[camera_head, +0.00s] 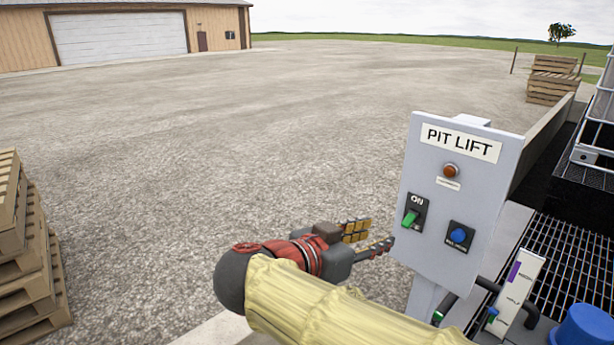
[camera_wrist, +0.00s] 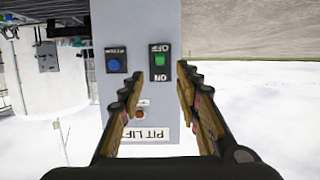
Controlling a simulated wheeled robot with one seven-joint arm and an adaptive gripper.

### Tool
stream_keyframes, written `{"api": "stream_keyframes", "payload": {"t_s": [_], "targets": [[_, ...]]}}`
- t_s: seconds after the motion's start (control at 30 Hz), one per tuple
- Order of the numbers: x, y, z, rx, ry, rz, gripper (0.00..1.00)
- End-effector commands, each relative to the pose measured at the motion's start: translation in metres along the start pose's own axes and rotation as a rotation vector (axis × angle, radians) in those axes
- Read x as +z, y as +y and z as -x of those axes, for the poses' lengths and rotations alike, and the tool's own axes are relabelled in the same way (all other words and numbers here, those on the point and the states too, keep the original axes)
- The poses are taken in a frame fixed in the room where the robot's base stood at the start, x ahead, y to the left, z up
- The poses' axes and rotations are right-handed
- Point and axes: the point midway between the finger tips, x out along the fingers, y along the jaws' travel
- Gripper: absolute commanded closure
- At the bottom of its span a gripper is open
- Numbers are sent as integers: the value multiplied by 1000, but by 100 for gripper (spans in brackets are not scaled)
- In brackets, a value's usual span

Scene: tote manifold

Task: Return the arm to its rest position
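My arm, in a yellow sleeve, reaches in from the bottom of the head view. My gripper (camera_head: 368,238) is just left of the grey PIT LIFT panel (camera_head: 450,270). In the wrist view my gripper (camera_wrist: 155,75) is open and empty, with its two fingers apart and the panel beyond them. The panel appears upside down there. Its green switch (camera_head: 409,219) shows between the fingertips in the wrist view (camera_wrist: 159,60). Whether a fingertip touches the panel cannot be told.
The panel carries a blue button (camera_head: 459,235) and an orange lamp (camera_head: 450,170). A blue-topped item (camera_head: 585,326) and a black grating (camera_head: 570,262) lie to the right. Stacked pallets (camera_head: 30,260) stand at left. Open gravel (camera_head: 250,130) spreads behind my arm.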

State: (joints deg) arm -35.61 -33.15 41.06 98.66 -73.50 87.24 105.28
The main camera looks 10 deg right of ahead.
Motion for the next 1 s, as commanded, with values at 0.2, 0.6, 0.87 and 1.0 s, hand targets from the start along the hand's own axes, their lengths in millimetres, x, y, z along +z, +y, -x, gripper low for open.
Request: {"api": "stream_keyframes", "payload": {"t_s": [0.2,0.6,0.87,1.0], "targets": [[16,-10,0,-43,-48,251,67],[138,15,20,-335,-416,924,67],[180,59,52,-653,-628,1092,67],[181,81,74,-831,-690,1030,67]]}}
